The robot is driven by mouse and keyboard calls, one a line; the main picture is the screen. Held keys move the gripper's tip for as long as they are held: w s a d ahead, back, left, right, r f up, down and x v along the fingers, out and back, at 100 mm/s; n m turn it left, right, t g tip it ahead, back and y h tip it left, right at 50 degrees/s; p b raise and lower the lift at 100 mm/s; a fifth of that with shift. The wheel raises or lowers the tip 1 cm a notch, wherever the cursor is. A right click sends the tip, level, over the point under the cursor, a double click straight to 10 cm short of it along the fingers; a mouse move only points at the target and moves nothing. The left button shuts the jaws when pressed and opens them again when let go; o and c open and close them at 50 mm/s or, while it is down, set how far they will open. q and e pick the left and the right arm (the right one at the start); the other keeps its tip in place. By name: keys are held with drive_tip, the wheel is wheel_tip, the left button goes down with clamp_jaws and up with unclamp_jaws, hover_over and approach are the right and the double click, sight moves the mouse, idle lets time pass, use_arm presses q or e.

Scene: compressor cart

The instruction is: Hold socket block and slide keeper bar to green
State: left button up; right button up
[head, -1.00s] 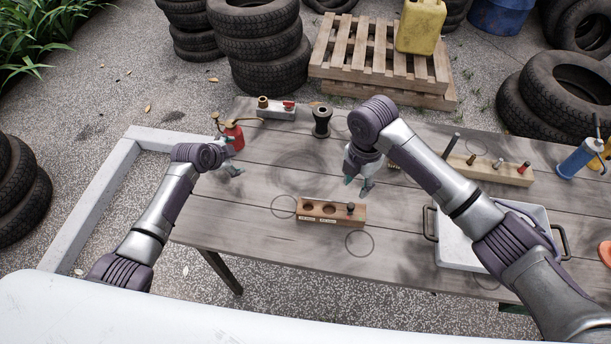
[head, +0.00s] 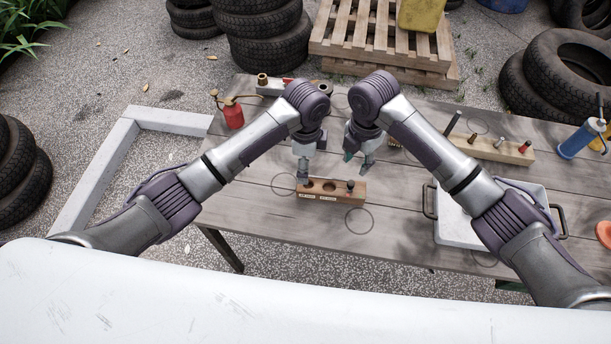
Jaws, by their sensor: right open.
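A small wooden block (head: 341,198) with round sockets and small labels on its front lies in the middle of the table; a dark peg (head: 350,186) stands at its right end. My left gripper (head: 301,180) points down at the block's left end; whether it touches, or how its fingers stand, is too small to tell. My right gripper (head: 357,165) is open and empty above and behind the block's right half. I cannot make out a keeper bar or a green mark on the block.
A white tray (head: 452,232) with dark handles lies on the right. A wooden rack (head: 510,152) with pegs and a blue pump tool (head: 578,140) stand behind it. A red oil can (head: 233,115) stands at the back left. The table (head: 270,215) is clear before the block.

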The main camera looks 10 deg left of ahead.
sight(305, 187)
use_arm(q)
wheel_tip(305, 187, down, 11)
drive_tip(key=shift+r, duration=0.15)
drive_tip(key=shift+c, duration=0.3)
